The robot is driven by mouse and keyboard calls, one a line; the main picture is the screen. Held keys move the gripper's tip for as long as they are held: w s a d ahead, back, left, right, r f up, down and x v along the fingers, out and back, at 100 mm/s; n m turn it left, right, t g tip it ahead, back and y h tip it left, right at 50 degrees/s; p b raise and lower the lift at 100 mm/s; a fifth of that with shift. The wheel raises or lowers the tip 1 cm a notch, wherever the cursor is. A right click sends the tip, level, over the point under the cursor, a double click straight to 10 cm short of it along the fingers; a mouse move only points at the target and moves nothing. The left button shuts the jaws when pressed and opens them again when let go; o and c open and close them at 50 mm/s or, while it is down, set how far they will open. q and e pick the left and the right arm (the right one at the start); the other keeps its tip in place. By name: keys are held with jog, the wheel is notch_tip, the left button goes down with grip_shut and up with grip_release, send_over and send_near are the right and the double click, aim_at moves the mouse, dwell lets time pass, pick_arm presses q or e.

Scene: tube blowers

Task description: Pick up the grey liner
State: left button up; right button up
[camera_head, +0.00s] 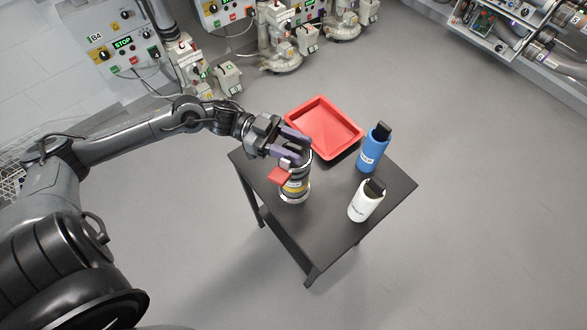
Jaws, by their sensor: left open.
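My left gripper (303,149) reaches in from the left, its purple fingers apart, over the top of a cylinder (293,189) standing upright on the black table (330,235). The cylinder has a yellow band, grey and dark parts and a white lower rim. A red piece (280,177) shows at its upper left side. The fingers hide part of the cylinder's top, and I cannot tell whether they touch it. No separate grey liner can be made out; it may be in or part of this cylinder. My right gripper is not in view.
A red tray (290,119) lies at the table's back edge, seemingly empty. A blue bottle (371,157) and a white bottle (361,210) with dark caps stand to the right. The table's front corner is bare.

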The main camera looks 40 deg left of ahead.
pick_arm(q)
jog(key=shift+c, duration=0.4)
grip_shut()
